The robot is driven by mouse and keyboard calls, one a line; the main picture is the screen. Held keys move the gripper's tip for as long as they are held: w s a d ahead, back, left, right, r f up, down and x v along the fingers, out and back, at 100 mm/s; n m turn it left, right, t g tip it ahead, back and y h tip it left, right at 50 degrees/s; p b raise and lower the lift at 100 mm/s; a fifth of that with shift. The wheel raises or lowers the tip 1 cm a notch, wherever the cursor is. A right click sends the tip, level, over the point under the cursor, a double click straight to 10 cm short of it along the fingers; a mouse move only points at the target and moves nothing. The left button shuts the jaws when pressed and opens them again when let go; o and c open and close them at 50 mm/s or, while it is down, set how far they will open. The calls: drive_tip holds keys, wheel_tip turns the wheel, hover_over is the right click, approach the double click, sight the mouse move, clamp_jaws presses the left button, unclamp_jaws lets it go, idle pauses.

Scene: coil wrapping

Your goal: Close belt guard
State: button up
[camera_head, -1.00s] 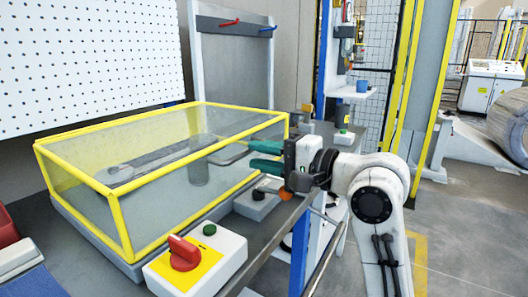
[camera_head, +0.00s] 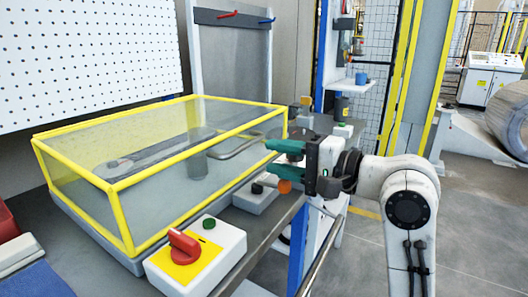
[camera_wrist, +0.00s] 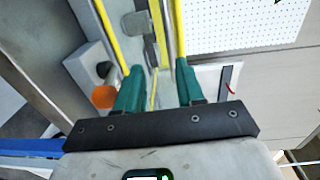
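The belt guard (camera_head: 150,178) is a clear box with a yellow frame. In the head view it stands over the belt unit, its lower frame appearing to rest along the grey base (camera_head: 100,243). In the wrist view my gripper (camera_wrist: 158,88) is open, with yellow frame bars (camera_wrist: 158,30) beyond and between the fingers. Whether a finger touches the guard I cannot tell.
A control box with a red rotary switch (camera_head: 184,246) and a green button stands at the bench's front. A smaller box with a black button (camera_head: 257,188) sits near my gripper. A pegboard (camera_head: 90,60) is behind. Open floor lies to the right.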

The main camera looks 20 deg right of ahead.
drive_tip(key=v, duration=0.6)
drive_tip(key=shift+s+p, duration=0.2)
drive_tip(key=shift+p, duration=0.2)
drive_tip(key=shift+d, duration=0.1)
